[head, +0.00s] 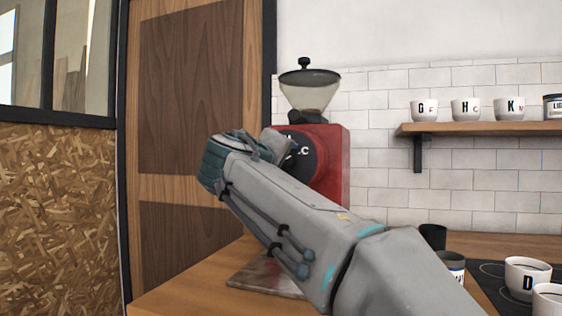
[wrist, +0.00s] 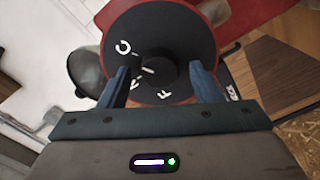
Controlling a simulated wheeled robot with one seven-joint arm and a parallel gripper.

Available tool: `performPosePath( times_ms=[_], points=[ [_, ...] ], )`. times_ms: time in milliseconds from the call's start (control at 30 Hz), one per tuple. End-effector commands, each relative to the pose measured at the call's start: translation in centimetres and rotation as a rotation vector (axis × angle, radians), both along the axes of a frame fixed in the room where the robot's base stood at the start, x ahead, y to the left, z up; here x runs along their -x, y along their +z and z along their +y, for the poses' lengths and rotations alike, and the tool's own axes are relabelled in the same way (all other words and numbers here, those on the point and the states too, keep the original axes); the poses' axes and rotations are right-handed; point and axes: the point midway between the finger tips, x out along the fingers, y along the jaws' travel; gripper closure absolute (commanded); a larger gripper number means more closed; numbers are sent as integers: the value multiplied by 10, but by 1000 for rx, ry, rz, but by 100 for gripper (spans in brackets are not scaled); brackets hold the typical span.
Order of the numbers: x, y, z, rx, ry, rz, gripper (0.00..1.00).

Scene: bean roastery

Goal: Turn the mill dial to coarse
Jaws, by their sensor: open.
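The red mill (head: 331,165) stands on the counter with a clear bean hopper on top. Its round black dial (head: 303,160) is partly hidden by my arm in the head view; a white C shows on it. In the wrist view the dial face (wrist: 185,32) carries a C at upper left, an F at the bottom and a mark between them that is hard to read. A white line on the central knob (wrist: 168,72) points left, roughly towards that middle mark. My gripper (wrist: 159,70) is open, its two blue fingers on either side of the knob; contact cannot be told.
A wooden door (head: 190,90) stands left of the mill. Lettered cups (head: 424,109) sit on a wall shelf (head: 480,129) at right. More cups, including one marked D (head: 527,278), and a dark cup (head: 432,237) stand on the counter at lower right.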

Motion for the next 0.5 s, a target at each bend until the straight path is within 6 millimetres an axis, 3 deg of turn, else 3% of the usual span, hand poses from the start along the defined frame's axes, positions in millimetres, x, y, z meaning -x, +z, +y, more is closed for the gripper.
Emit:
performPosePath(
  times_ms=[167, 500],
  points=[
    [12, 1, 6, 0, 3, -1, 42],
    [81, 3, 33, 1, 3, -2, 42]
  ],
)
